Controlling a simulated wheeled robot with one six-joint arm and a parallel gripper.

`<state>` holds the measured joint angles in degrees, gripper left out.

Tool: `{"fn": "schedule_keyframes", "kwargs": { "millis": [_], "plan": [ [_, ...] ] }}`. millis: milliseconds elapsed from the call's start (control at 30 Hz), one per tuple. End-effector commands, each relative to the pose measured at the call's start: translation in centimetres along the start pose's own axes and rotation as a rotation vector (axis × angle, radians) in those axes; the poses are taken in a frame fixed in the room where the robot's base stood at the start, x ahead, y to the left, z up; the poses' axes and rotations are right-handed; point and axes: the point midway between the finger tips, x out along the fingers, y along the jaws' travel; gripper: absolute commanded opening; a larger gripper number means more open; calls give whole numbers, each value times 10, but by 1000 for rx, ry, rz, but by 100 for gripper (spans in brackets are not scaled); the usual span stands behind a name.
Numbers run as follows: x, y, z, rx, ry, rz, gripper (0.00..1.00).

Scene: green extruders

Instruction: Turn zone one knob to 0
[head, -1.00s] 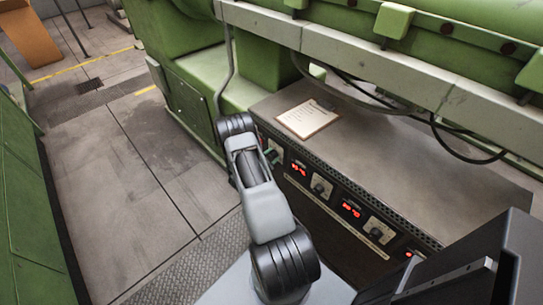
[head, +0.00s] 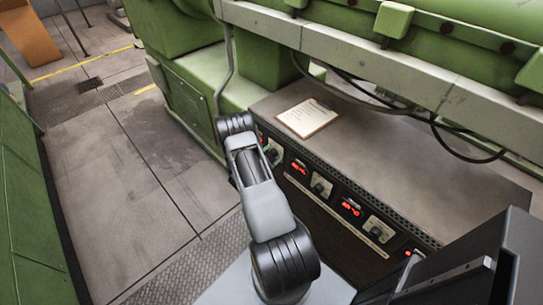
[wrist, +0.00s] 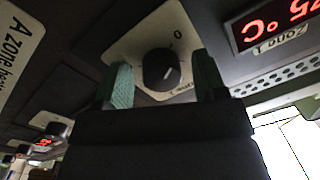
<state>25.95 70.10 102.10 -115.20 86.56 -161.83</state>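The zone one knob (wrist: 160,68) is black and round, on a pale plate beside the red display labelled Zone 1 (wrist: 275,22). A "0" is printed on the plate above and right of the knob in the wrist view. A short white mark on the knob sits right of its middle. My gripper (wrist: 164,80) is open, with one green finger to each side of the knob and visible gaps between. I cannot tell how deep the fingers reach.
More displays and knobs, such as a second knob (head: 321,187) and a third (head: 378,228), run along the cabinet front to the right. A clipboard (head: 307,117) lies on the cabinet top (head: 400,150). The floor to the left is clear.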

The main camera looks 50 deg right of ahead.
Motion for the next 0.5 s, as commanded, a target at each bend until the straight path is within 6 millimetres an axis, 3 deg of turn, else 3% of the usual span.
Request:
{"fn": "schedule_keyframes", "kwargs": {
  "millis": [267,500],
  "plan": [
    [-2,-1,0,2,0,-1,65],
    [-35,-2,0,1,-2,-5,65]
  ]
}}
